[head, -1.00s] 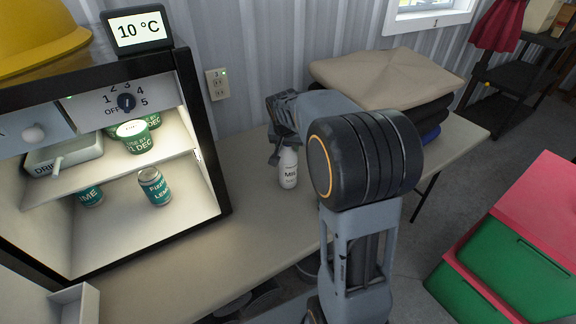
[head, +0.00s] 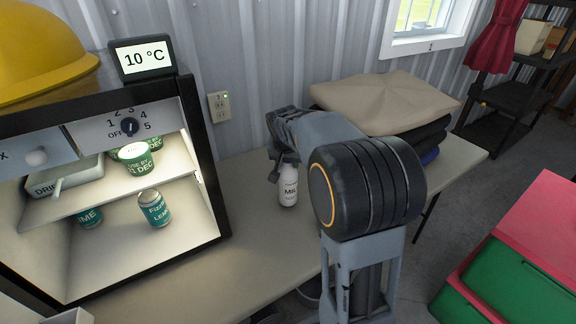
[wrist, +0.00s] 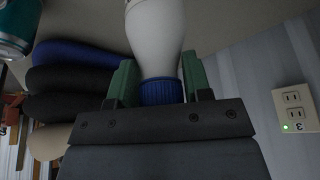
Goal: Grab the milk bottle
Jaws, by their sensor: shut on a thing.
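The milk bottle (head: 288,188) is white with dark lettering and stands upright at the table, right of the open fridge. In the wrist view the bottle (wrist: 156,35) shows a white body and a blue cap. My gripper (head: 284,158) comes from above and is shut on the bottle at its cap and neck. In the wrist view the green fingers of my gripper (wrist: 158,85) sit on both sides of the cap. I cannot tell whether the bottle's base touches the table.
The open fridge (head: 212,150) at left holds several cups and cans, with a 10 °C display (head: 143,59) on top. Folded cloths (head: 385,103) lie at the table's back right. A wall outlet (head: 219,106) is behind. The table (head: 190,278) is clear in front.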

